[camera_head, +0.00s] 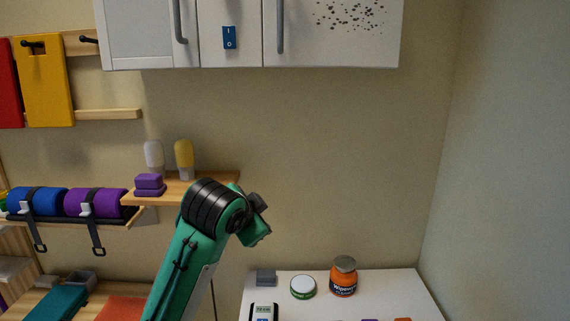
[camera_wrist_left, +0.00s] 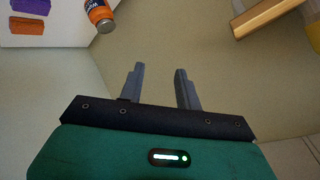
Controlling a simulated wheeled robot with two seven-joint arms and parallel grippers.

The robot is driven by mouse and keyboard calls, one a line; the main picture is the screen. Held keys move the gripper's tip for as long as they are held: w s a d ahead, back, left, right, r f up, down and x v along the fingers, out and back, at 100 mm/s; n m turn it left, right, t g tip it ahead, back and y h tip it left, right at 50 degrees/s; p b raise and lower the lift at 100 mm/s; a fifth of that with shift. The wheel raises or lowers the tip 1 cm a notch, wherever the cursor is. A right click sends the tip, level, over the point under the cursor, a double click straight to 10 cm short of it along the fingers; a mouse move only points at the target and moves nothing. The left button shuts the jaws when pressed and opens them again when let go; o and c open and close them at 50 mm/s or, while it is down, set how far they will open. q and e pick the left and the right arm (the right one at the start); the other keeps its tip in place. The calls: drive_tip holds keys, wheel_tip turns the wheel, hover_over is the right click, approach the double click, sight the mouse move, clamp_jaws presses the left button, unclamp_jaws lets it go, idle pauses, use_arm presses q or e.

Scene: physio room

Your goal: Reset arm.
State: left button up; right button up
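My teal left arm rises from the bottom of the head view and bends at a black ringed joint in front of the wall; its gripper cannot be made out there. In the left wrist view my left gripper (camera_wrist_left: 160,88) has two grey fingers standing apart, with nothing between them. It points toward bare wall, clear of any object. My right arm and gripper are in neither view.
A wall cabinet (camera_head: 335,55) hangs above. A wooden shelf (camera_head: 215,184) with two bottles and a purple block is close behind the arm. A white table (camera_head: 385,290) holds an orange jar (camera_head: 343,281), a round tin (camera_head: 303,287) and small items. The wall right of the arm is clear.

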use_arm(q)
drive_tip(key=s+a+f+n+g, duration=0.1)
drive_tip(key=s+a+f+n, duration=0.2)
drive_tip(key=f, duration=0.6)
drive_tip(key=s+a+f+g, duration=0.1)
drive_tip(key=s+a+f, duration=0.1)
drive_tip(key=s+f, duration=0.45)
drive_tip(key=s+a+f+n+g, duration=0.1)
drive_tip(key=s+a+f+n, duration=0.15)
drive_tip(key=f, duration=0.75)
drive_tip(key=s+a+f+n+g+y, duration=0.1)
drive_tip(key=s+a+f, duration=0.2)
drive_tip(key=s+f, duration=0.35)
drive_tip(key=s+a+f+n+g+y, duration=0.1)
drive_tip(key=s+a+f+n+g, duration=0.15)
drive_tip(key=s, duration=0.75)
drive_tip(key=s+a+f+n+g+y, duration=0.1)
drive_tip(key=s+a+f, duration=0.35)
drive_tip(key=s, duration=0.45)
wheel_tip(320, 180, down, 31)
drive_tip(key=s+a+f+g, duration=0.2)
drive_tip(key=s+f, duration=1.7)
drive_tip(key=shift+a+f+m, duration=0.3)
drive_tip(key=shift+a+f, duration=0.05)
